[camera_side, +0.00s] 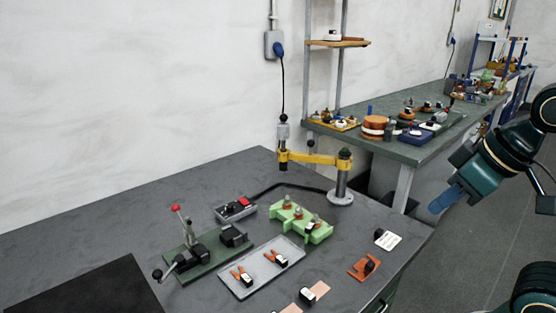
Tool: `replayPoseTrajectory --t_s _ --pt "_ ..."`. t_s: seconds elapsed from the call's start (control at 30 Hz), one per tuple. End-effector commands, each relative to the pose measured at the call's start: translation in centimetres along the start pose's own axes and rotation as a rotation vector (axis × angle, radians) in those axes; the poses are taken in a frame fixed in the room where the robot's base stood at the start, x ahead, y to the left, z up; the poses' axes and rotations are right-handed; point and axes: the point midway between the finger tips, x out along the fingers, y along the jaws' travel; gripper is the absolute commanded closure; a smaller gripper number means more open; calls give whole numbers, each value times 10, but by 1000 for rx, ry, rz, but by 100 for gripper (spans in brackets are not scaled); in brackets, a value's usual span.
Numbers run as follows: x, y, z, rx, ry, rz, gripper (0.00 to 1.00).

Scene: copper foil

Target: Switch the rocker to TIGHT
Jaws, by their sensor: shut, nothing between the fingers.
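A small grey box (237,213) on the dark bench carries a red part at its right end and a dark part beside it. It looks like the rocker's housing, but no TIGHT marking can be read and I cannot tell which way the rocker is tipped. My gripper (441,203) is at the right side of the view, with blue fingers pointing down and left. The fingers are shut and empty. They are in the air, well to the right of the grey box and apart from everything on the bench.
A green lever fixture with a red knob (175,208) stands left of the box. A light green block (318,233) with several posts is to its right. A grey tray (238,290) holds orange clips. A yellow arm (312,159) on a post stands behind.

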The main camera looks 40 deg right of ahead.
Motion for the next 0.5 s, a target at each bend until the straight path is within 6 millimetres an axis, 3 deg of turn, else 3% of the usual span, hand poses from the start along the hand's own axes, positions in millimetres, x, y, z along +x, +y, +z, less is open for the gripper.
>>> replayPoseTrajectory --t_s 0.27,0.5 --pt "7 0 -25 2 22 0 100" --pt "22 -1 -67 5 61 1 100"
